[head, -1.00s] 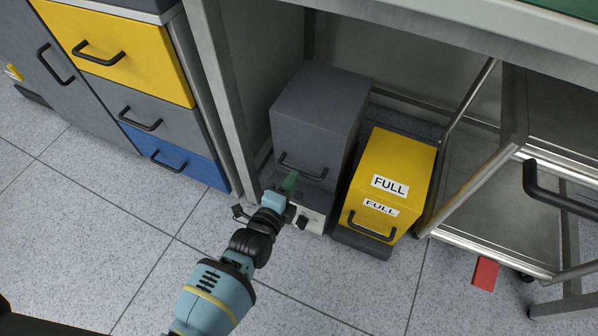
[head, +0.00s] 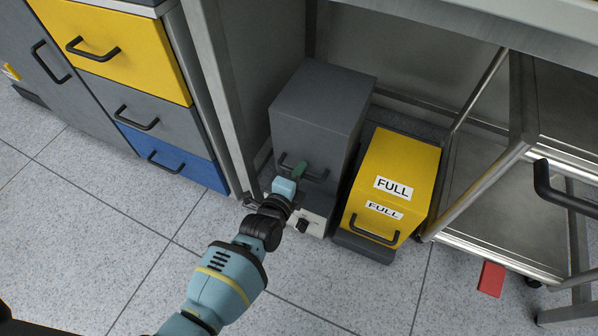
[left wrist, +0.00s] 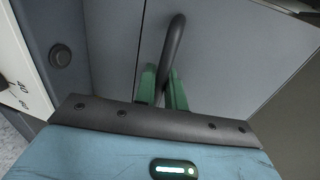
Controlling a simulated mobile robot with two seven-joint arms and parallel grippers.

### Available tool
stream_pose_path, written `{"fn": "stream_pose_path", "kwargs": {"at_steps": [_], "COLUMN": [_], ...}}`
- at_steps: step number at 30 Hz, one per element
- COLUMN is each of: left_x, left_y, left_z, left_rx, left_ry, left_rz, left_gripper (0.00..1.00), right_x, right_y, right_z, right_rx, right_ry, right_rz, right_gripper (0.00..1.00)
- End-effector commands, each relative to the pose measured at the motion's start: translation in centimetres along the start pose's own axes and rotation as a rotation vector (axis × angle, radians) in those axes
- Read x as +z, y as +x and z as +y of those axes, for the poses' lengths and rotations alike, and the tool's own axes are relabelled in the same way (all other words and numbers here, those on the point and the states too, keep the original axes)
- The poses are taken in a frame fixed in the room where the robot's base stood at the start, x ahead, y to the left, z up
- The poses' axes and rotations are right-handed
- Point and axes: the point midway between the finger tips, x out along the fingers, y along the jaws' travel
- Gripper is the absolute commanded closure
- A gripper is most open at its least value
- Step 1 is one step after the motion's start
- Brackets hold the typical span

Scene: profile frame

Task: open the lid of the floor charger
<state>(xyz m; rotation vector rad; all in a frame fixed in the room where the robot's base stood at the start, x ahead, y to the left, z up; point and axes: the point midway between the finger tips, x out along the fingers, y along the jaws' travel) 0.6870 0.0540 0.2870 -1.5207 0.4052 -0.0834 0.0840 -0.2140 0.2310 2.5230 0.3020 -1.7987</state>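The floor charger is a dark grey box (head: 325,95) on the floor under the bench, with its lid down. Its black bar handle (head: 318,178) is on the front face. A light panel with a black knob (head: 303,226) sits low on its front. My left gripper (head: 300,168) is at the handle. In the left wrist view its green fingers (left wrist: 162,85) lie on either side of the handle bar (left wrist: 172,45), close against it, and look shut on it. My right gripper is not in view.
A yellow box (head: 400,165) labelled FULL stands just right of the charger. A metal bench leg (head: 222,100) and a drawer cabinet (head: 125,60) are to the left. A metal cart (head: 500,200) is at the right, with a red block (head: 491,279) by it. The front floor is clear.

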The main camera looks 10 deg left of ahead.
Motion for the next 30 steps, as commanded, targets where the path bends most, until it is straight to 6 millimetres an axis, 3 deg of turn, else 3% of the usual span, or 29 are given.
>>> {"fn": "stream_pose_path", "kwargs": {"at_steps": [10,16,30], "left_x": [0.0,0.1,0.0], "left_y": [0.0,-0.1,0.3], "left_z": [-0.2,-1.3,-6.8], "left_rx": [0.005,0.034,0.220], "left_ry": [0.000,0.000,0.003], "left_rz": [0.000,-0.001,-0.002], "left_gripper": [1.00,1.00,1.00], "right_x": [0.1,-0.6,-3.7], "right_y": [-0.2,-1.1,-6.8], "right_z": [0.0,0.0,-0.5], "right_rx": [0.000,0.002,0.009], "right_ry": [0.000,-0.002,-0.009], "right_rz": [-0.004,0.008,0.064], "right_gripper": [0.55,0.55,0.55]}}
